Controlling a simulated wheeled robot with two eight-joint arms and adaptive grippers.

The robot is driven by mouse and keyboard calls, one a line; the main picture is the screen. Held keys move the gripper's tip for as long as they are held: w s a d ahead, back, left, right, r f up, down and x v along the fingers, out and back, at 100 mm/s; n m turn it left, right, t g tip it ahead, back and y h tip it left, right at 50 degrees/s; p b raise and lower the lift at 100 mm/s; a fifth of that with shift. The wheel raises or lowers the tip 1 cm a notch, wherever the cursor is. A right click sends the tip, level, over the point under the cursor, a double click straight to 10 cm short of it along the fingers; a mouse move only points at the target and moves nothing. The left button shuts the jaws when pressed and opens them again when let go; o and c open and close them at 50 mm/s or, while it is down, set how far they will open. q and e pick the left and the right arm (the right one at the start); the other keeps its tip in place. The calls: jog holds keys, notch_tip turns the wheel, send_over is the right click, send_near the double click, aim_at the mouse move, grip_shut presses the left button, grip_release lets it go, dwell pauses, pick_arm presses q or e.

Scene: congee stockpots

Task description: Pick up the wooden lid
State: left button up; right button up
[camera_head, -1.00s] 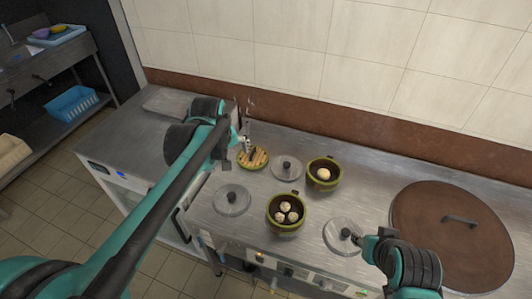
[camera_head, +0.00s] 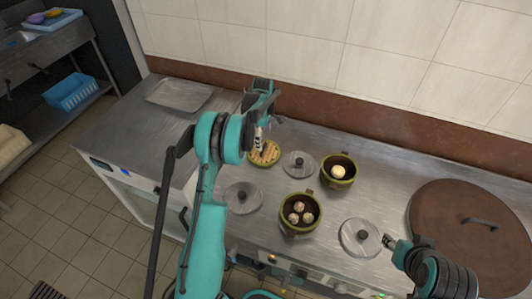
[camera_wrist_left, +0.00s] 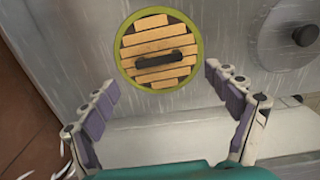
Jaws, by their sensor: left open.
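The wooden lid (camera_head: 266,155) is round, with light slats, a green rim and a dark handle.
Clear round lids (camera_head: 298,167) (camera_head: 243,199) (camera_head: 352,246) lie around the wooden lid. Two green pots with pale buns (camera_head: 299,231) (camera_head: 341,181) stand to its right. A large brown lid (camera_head: 450,225) covers the far right. A steel tray (camera_head: 180,94) lies at the back left.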

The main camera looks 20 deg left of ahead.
aim_at(264, 148)
pick_arm(q)
notch_tip(264, 148, down, 6)
jog(key=shift+w+f+b, duration=0.1)
jog(key=shift+w+b, duration=0.05)
jog(key=shift+b, duration=1)
jog(key=c, duration=1.3)
